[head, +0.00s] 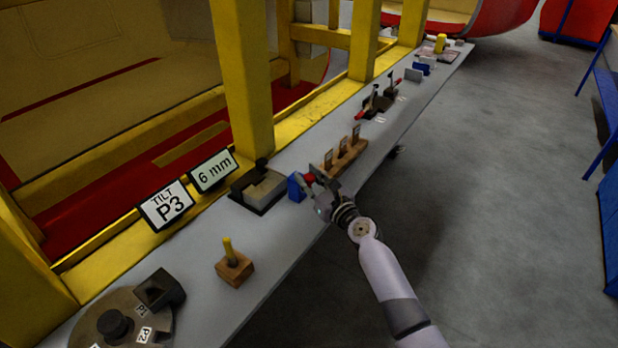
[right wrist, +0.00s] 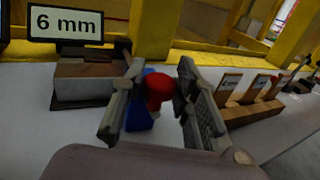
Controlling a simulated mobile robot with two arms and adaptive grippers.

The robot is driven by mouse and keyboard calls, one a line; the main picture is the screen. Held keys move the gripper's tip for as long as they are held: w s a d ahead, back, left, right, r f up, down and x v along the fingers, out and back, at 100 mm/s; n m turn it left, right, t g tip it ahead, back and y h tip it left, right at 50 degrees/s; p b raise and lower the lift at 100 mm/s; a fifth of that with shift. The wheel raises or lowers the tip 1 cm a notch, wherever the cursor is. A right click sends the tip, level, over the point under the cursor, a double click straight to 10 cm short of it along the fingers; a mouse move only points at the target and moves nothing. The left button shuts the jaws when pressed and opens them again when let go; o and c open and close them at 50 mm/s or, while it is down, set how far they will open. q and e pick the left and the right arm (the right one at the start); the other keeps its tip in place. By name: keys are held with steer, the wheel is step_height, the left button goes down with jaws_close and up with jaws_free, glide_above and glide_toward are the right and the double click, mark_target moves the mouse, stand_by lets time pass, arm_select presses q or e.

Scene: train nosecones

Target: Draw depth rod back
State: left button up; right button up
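A blue block (head: 296,187) with a red knob (head: 309,178) stands on the grey bench; the knob appears to be the end of the depth rod. My right gripper (head: 312,183) is at the knob, coming from the bench's front side. In the right wrist view the red knob (right wrist: 158,88) lies between the two open fingers (right wrist: 160,80), nearer the right one. A gap shows on its left; contact on its right is unclear. The blue block (right wrist: 139,115) is behind the knob, partly hidden by the left finger. My left gripper is out of view.
A dark fixture with a light block (head: 262,190) is left of the blue block, by the "6 mm" sign (head: 213,171). A wooden rack with upright tags (head: 346,155) is close on the right. A wooden peg block (head: 235,268) stands nearer. The floor aisle right is clear.

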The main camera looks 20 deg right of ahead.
jaws_close()
stand_by(0.4)
steer(key=shift+s+d+p, duration=0.3)
steer(key=shift+s+d, duration=0.45)
steer(key=shift+s, duration=0.25)
steer(key=shift+w+f, duration=0.1)
jaws_free()
steer(key=o, duration=0.4)
steer(key=shift+d, duration=0.1)
steer(key=shift+o, duration=0.4)
